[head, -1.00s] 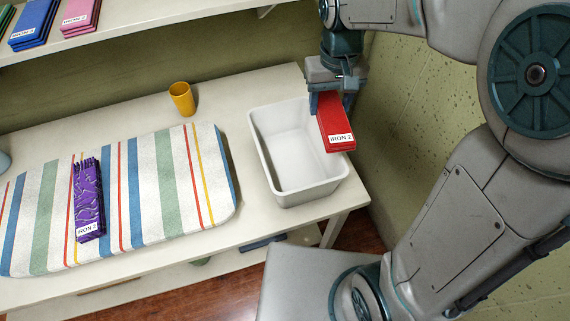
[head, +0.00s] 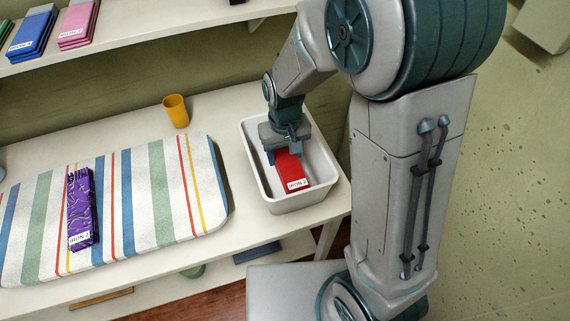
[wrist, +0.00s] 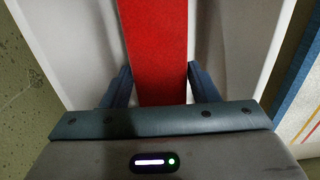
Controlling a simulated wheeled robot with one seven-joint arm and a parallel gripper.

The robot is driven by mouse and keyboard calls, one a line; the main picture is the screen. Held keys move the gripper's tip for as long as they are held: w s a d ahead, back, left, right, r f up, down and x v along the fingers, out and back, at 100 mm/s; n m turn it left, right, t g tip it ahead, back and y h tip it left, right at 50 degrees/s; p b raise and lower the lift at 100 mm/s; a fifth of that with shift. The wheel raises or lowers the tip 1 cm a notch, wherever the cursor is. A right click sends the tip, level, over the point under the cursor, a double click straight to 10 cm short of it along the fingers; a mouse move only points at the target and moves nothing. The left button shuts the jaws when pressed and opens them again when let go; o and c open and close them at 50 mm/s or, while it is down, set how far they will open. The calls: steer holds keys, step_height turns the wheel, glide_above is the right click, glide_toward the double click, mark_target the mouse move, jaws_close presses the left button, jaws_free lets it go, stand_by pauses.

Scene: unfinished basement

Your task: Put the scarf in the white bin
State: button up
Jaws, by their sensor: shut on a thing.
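My gripper (head: 284,155) is shut on a red folded cloth (head: 292,173) with a white label reading "IRON 2". The cloth hangs down inside the outline of the white bin (head: 329,184); whether it touches the floor of the bin is unclear. In the wrist view the red cloth (wrist: 155,45) lies between the two fingers, with white bin walls (wrist: 240,45) on both sides. A purple patterned folded cloth (head: 82,205), fringed at its far end like a scarf, lies on the striped ironing pad, also labelled "IRON 2". It is well left of my gripper.
The striped pad (head: 172,190) covers the left part of the white table (head: 225,105). A yellow cup (head: 176,111) stands behind the pad. Blue folded cloths (head: 33,33) and pink folded cloths (head: 78,25) sit on the upper shelf. A speckled wall is at right.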

mark_target(285, 165)
steer(key=shift+f, duration=2.55)
steer(key=shift+f+b, duration=0.25)
steer(key=shift+b, duration=0.05)
steer(key=o, duration=1)
steer(key=shift+r, duration=0.1)
